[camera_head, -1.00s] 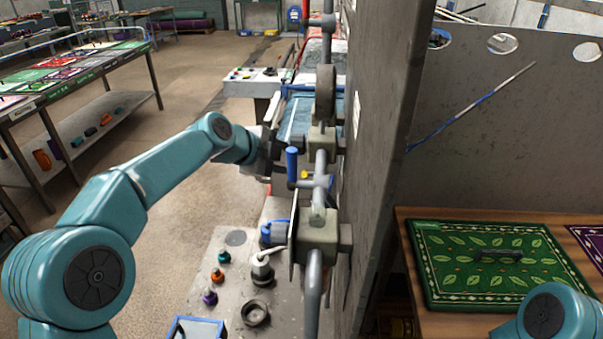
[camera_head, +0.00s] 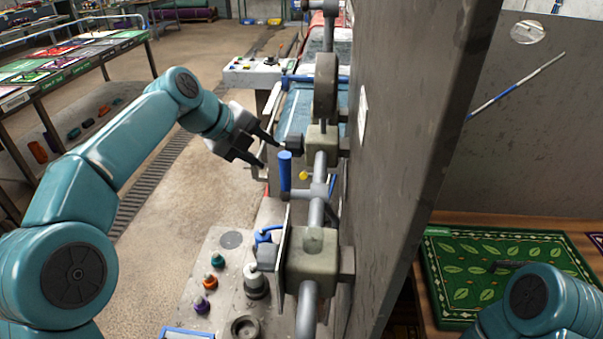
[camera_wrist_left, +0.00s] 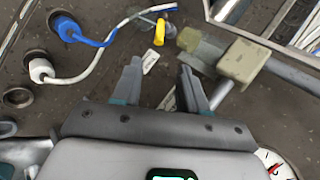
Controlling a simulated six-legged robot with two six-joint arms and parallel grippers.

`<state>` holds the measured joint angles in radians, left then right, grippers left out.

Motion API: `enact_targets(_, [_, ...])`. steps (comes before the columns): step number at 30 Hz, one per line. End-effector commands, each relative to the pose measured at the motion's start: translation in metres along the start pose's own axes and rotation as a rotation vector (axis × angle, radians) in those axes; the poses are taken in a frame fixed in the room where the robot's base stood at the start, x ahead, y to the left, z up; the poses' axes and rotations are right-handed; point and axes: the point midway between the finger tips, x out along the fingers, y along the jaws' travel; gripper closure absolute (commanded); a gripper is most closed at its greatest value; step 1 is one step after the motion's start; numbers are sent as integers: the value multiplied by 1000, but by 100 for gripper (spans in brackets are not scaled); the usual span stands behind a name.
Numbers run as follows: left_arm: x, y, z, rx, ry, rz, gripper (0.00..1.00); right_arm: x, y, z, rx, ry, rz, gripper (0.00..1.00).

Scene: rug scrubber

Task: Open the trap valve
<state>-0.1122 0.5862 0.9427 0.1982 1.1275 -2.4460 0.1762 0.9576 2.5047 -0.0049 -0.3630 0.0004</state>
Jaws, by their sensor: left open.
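My left gripper (camera_head: 268,153) is open and empty, its fingers pointing right toward the pipework on the grey panel. An upright blue handle (camera_head: 285,170) stands on a pipe just right of and below the fingertips, with a gap between. A small yellow part (camera_head: 304,176) shows behind it. In the left wrist view the open fingers (camera_wrist_left: 160,65) point toward a yellow lever (camera_wrist_left: 159,32), which stands ahead between them, apart from them. A boxy pipe fitting (camera_wrist_left: 243,62) lies to its right. I cannot tell which handle is the trap valve's.
The tall grey panel (camera_head: 395,150) blocks the right side of the pipes. Below are a bench with coloured knobs (camera_head: 210,282) and a pipe block (camera_head: 312,255). The wrist view shows a blue plug (camera_wrist_left: 66,28) and white plug (camera_wrist_left: 40,70) with cables.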

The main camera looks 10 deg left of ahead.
Motion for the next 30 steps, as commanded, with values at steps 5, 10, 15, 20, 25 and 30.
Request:
enact_targets(5, [34,1,-4,0,5,3,57,-1,0,0,0,0,0,57])
enact_targets(10, [75,2,-4,-1,5,3,57,-4,-2,0,0,0,0,57])
enact_targets(15, [113,1,-3,-3,3,2,57,-10,-4,0,0,0,0,57])
enact_targets(20, [139,0,-2,-4,1,1,57,-14,-5,0,0,0,0,57])
enact_targets(25, [153,0,0,-4,-1,-1,57,-15,-6,0,0,0,0,57])
enact_targets(30, [156,0,0,-4,-2,-1,57,-15,-5,0,0,0,0,57])
